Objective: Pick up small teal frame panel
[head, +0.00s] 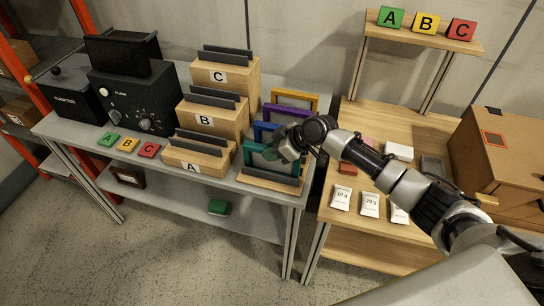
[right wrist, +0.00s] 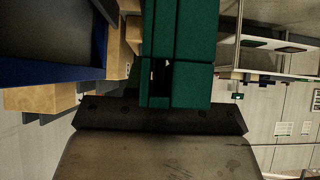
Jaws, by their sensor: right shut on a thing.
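The small teal frame panel (head: 248,154) stands upright at the front of a wooden slotted rack (head: 262,183), behind a dark grey strip. My right gripper (head: 286,149) is at the panel's upper right part and is shut on it. The gripper and arm cover part of the panel's right side. In the right wrist view teal surfaces fill the middle, above the dark gripper base (right wrist: 160,117); where finger ends and panel begins is hard to tell. My left gripper is not in view.
A blue frame (head: 262,127), a purple frame (head: 283,109) and a yellow frame (head: 305,98) stand close behind the teal one. Wooden stepped holders marked A, B and C (head: 220,75) stand at the left. A wooden table (head: 345,215) with small labelled packets is at the right.

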